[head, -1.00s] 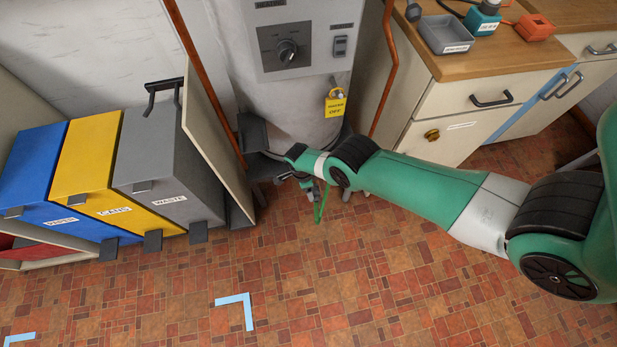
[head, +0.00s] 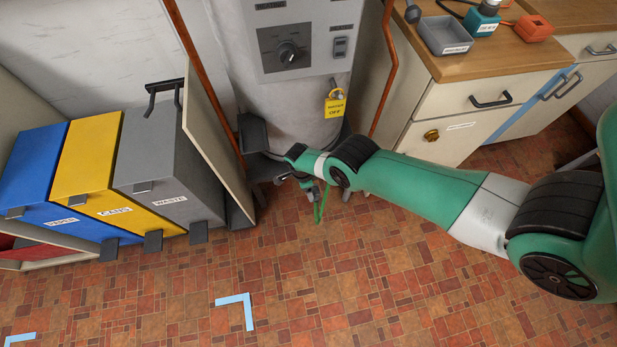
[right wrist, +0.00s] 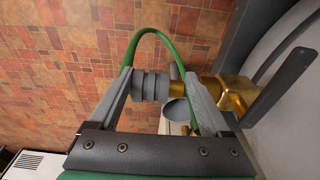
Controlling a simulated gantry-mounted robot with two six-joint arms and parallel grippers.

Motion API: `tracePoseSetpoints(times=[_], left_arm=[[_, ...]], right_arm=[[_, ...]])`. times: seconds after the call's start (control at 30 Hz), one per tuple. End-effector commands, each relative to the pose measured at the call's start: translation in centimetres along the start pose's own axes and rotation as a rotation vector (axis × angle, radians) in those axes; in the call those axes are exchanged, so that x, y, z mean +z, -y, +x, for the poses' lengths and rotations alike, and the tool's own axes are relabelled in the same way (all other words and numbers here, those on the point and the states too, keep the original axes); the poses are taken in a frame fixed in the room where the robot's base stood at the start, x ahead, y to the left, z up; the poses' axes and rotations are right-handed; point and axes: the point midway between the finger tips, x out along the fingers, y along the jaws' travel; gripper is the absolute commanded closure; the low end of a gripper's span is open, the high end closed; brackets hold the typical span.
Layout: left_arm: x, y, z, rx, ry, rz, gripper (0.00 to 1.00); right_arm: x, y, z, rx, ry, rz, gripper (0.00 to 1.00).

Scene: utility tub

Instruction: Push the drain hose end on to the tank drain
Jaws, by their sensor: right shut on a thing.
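My right gripper (right wrist: 159,74) is shut on the grey ribbed drain hose end (right wrist: 151,87) in the right wrist view. The green hose (right wrist: 155,33) loops up from it and passes down behind a finger. The brass tank drain (right wrist: 238,94) is to the right, close to the hose end and roughly in line with it. A finger crosses the space between them, so I cannot tell how far they overlap. In the head view my right gripper (head: 308,188) is low at the foot of the pale tank (head: 290,108), with the green hose (head: 320,207) hanging below. My left gripper is not in view.
A beige panel (head: 215,145) and grey, yellow and blue bins (head: 85,165) stand left of the tank. A cabinet (head: 470,110) with a wooden top stands to the right. Copper pipes (head: 385,75) flank the tank. The tiled floor (head: 340,285) in front is clear.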

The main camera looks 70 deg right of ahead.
Motion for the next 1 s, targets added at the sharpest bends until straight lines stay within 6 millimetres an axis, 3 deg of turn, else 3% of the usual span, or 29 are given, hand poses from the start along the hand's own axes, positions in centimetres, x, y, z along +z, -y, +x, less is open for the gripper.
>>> tracePoseSetpoints(times=[0.83,1.0], left_arm=[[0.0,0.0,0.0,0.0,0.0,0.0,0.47],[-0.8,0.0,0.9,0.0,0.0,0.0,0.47]], right_arm=[[0.0,0.0,0.0,0.0,0.0,0.0,0.67],[-0.1,0.0,-1.3,0.0,0.0,0.0,0.67]])
